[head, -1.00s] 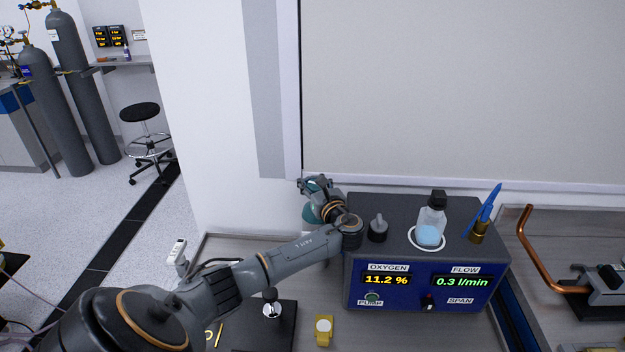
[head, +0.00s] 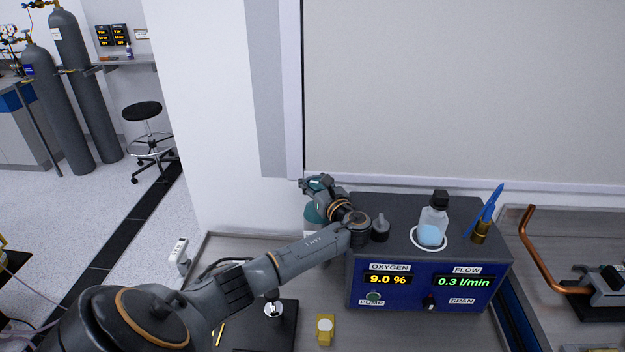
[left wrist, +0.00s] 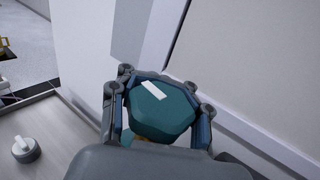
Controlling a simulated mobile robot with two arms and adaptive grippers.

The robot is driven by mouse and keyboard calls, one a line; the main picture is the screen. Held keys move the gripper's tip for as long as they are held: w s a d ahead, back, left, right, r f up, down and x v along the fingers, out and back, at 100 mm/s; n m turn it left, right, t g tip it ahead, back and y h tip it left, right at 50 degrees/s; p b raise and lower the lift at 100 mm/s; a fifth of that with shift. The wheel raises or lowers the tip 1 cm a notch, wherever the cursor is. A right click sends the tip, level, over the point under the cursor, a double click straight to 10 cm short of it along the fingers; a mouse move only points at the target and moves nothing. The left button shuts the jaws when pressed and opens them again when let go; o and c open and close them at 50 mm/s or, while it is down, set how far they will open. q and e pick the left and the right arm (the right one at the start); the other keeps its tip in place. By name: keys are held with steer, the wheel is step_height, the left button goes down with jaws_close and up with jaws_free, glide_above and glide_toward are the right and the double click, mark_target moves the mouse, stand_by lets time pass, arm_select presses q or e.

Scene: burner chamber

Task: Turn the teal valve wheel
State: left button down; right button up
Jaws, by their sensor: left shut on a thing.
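The teal valve wheel (left wrist: 160,108) fills the middle of the left wrist view, with a white mark on its top. My left gripper (left wrist: 162,100) is shut on it, one finger on each side. In the head view the left gripper (head: 318,184) is at the back of the bench, left of the analyser box, and a teal part (head: 312,213) shows below it. The arm and gripper hide much of the wheel there. My right gripper is not in view.
The blue-fronted analyser box (head: 430,285) reads oxygen 9.0 % and flow 0.3 l/min. A yellow block (head: 325,329) lies in front. A copper pipe (head: 540,255) is at right.

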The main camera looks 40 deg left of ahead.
arm_select(q)
steer(key=shift+d+f, duration=0.1)
steer(key=shift+f, duration=0.2)
steer(key=c, duration=1.3)
jaws_free()
steer(key=o, duration=0.4)
steer(key=shift+o, duration=0.2)
steer(key=shift+r, duration=0.2)
steer(key=v, duration=1.2)
